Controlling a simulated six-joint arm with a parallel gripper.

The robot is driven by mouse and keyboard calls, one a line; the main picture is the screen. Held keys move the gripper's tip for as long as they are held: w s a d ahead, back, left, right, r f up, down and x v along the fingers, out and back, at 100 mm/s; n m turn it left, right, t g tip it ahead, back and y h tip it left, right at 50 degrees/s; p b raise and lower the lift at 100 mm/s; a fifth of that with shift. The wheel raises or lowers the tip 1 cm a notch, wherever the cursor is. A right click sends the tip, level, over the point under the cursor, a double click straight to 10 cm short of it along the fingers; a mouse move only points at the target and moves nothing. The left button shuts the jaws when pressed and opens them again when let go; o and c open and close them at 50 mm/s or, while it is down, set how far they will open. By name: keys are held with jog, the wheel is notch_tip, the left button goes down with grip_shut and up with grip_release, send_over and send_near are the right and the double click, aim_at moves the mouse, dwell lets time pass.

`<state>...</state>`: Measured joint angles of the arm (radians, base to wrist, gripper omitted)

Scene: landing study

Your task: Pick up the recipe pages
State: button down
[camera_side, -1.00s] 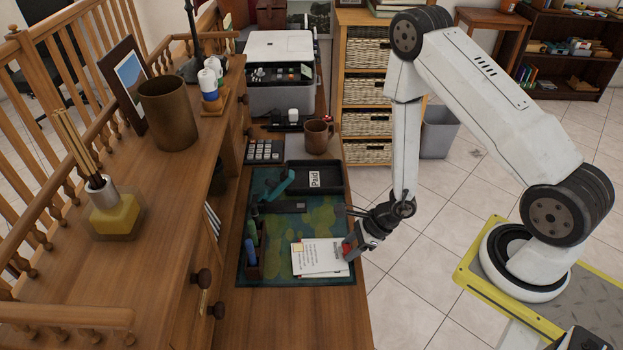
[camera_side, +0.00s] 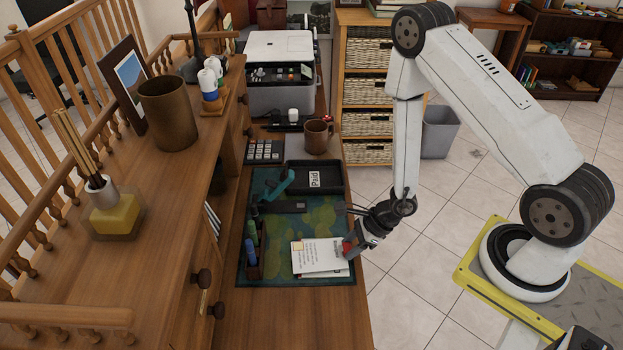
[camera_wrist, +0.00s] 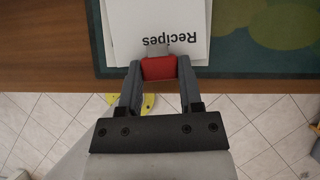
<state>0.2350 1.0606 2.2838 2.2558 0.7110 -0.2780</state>
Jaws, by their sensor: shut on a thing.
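The recipe pages (camera_side: 318,256) are a small stack of white sheets at the front right of the green desk mat, near the desk's right edge. In the wrist view the top sheet (camera_wrist: 120,30) reads "Recipes" upside down. A red clip (camera_wrist: 158,68) with a grey tab grips the pages' near edge. My gripper (camera_wrist: 160,73) has its two fingers on either side of the red clip, shut on it. In the side view my gripper (camera_side: 353,247) reaches in from the right. I cannot tell whether the pages are clear of the mat.
A pen holder (camera_side: 253,262) stands left of the pages. A teal stapler-like thing (camera_side: 280,185) and a black tray (camera_side: 318,178) are behind. A brown mug (camera_side: 317,136) stands farther back. The raised wooden shelf (camera_side: 130,265) borders the left.

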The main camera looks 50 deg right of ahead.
jog(key=shift+r, duration=2.7)
jog(key=shift+w+d, duration=0.1)
